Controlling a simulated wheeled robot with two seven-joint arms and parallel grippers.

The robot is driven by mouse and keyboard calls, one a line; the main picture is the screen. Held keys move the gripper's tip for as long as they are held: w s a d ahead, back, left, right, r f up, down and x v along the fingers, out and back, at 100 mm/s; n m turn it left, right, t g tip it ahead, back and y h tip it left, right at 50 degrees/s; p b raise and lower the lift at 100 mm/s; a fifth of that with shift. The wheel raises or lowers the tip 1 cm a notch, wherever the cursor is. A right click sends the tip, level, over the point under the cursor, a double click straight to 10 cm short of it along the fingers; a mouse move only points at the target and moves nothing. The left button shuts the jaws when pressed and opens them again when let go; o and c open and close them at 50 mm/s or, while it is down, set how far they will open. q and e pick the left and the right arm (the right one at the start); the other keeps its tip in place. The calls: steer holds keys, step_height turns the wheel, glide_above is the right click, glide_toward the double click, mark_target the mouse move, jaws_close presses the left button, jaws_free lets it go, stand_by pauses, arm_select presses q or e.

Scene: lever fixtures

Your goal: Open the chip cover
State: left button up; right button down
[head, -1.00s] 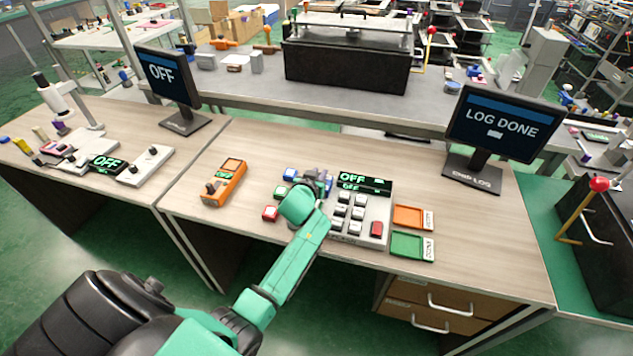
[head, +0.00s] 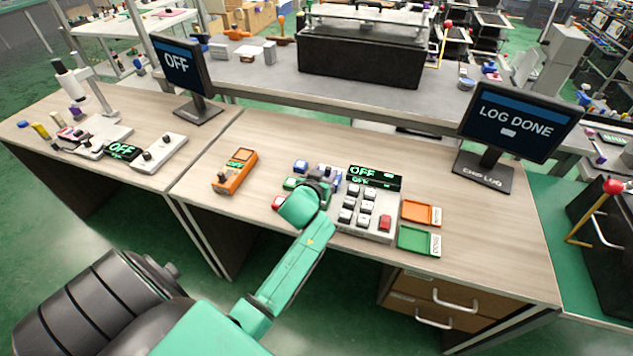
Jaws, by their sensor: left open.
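The panel has several grey keys, a red key (head: 385,223) and a black display (head: 374,178) reading OFF. I cannot tell which part is the chip cover; part of the area by the gripper is hidden. My right gripper is not in view.
An orange device (head: 235,172) stands to the left. Orange (head: 421,212) and green (head: 418,240) trays lie right of the panel. A monitor (head: 512,122) reads LOG DONE. The desk's front right is clear.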

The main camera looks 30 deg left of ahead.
arm_select(q)
steer(key=v, duration=1)
